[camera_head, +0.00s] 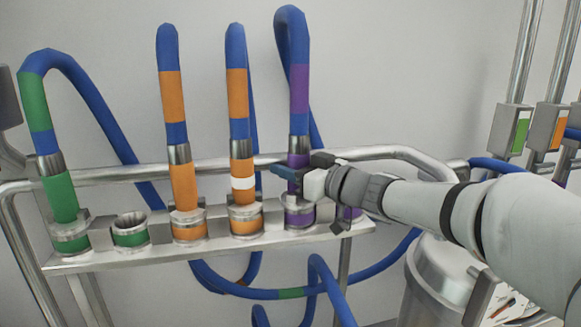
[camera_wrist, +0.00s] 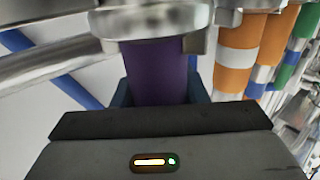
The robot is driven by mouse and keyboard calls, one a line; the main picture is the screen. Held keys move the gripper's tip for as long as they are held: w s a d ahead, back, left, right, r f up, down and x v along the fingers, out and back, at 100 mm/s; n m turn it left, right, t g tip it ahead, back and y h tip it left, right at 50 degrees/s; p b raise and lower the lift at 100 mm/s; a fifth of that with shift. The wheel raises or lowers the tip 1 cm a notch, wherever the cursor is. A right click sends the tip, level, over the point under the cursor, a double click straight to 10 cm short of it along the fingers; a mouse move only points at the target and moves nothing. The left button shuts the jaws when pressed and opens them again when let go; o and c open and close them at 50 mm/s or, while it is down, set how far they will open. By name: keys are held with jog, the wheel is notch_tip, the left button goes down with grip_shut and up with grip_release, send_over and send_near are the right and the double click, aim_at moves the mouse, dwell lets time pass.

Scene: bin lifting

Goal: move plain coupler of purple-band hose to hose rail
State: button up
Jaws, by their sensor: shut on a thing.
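The purple-band hose is a blue hose with a purple band (camera_head: 299,90), looping up and back behind the rail. Its purple coupler (camera_wrist: 158,70) shows no white band on the visible part. My gripper (camera_head: 292,174) is shut on this coupler, with one finger on each side of it in the wrist view (camera_wrist: 160,97). The coupler stands upright at a purple-marked socket (camera_head: 299,214) of the metal hose rail (camera_head: 130,254). My gripper hides part of the coupler, so I cannot tell how deep it sits.
Two orange-band hoses (camera_head: 171,95) stand in orange sockets to the left, one coupler with a white band (camera_head: 243,184). A green hose (camera_head: 58,195) and an empty green socket (camera_head: 131,230) are further left. Another purple socket (camera_head: 348,213) is right of my gripper. A steel vessel (camera_head: 425,275) stands lower right.

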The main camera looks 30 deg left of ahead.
jog(key=o, duration=1.3)
jog(key=shift+f, duration=0.1)
jog(key=shift+c, duration=0.2)
jog(key=shift+d, duration=0.1)
jog(key=b+v, duration=0.1)
jog(key=v, duration=0.6)
jog(key=shift+s+d+b, duration=0.15)
jog(key=shift+d+b, duration=0.15)
jog(key=shift+b, duration=0.1)
